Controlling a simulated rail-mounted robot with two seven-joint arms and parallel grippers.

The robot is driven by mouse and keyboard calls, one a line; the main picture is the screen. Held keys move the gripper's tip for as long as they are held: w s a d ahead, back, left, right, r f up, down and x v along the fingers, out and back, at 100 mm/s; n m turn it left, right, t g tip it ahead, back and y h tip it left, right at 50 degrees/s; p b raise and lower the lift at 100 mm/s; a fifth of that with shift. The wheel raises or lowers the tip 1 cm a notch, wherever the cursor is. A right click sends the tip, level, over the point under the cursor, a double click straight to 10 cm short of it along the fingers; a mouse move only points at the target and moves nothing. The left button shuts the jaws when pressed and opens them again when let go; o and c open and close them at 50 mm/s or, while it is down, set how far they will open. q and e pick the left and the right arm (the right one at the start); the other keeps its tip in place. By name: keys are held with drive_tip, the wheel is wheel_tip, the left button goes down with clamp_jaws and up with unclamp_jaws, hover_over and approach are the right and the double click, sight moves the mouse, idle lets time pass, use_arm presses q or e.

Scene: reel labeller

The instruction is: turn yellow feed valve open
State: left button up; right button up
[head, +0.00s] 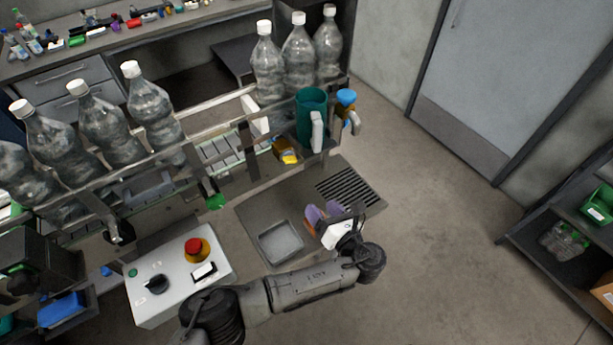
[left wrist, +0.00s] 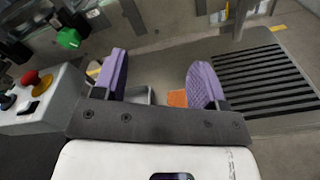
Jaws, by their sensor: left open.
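A yellow part (head: 287,155), which looks like the yellow feed valve, sits under the front rail of the bottle line, right of centre in the head view. I cannot tell its handle position. In the left wrist view a small yellow piece (left wrist: 225,11) shows at the top edge; I cannot tell if it is the same part. My left gripper (head: 320,217) has purple fingers and is below the yellow part in the head view, apart from it. In the left wrist view the left gripper (left wrist: 160,82) is open with nothing between its fingers. My right gripper is not in view.
A green knob (head: 215,202) hangs under the rail. A control box (head: 178,262) with a red button (head: 194,246) stands left of my left arm. A metal tray (head: 280,242) and a dark grate (head: 346,186) lie near the gripper. A teal jug (head: 311,118) and several bottles stand above.

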use_arm(q)
drive_tip(key=s+f+n+g+p, duration=0.1)
drive_tip(key=s+f+g+p, duration=0.1)
drive_tip(key=s+f+g, duration=0.15)
drive_tip(key=t, duration=0.4)
approach(289, 159)
drive_tip(key=f+x, duration=0.1)
drive_tip(key=x, duration=0.8)
drive_tip(key=shift+f+m+b, duration=0.2)
drive_tip(key=shift+m+b, duration=0.1)
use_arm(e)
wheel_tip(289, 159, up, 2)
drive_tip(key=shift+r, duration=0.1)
use_arm(q)
drive_tip(key=shift+w, duration=0.15)
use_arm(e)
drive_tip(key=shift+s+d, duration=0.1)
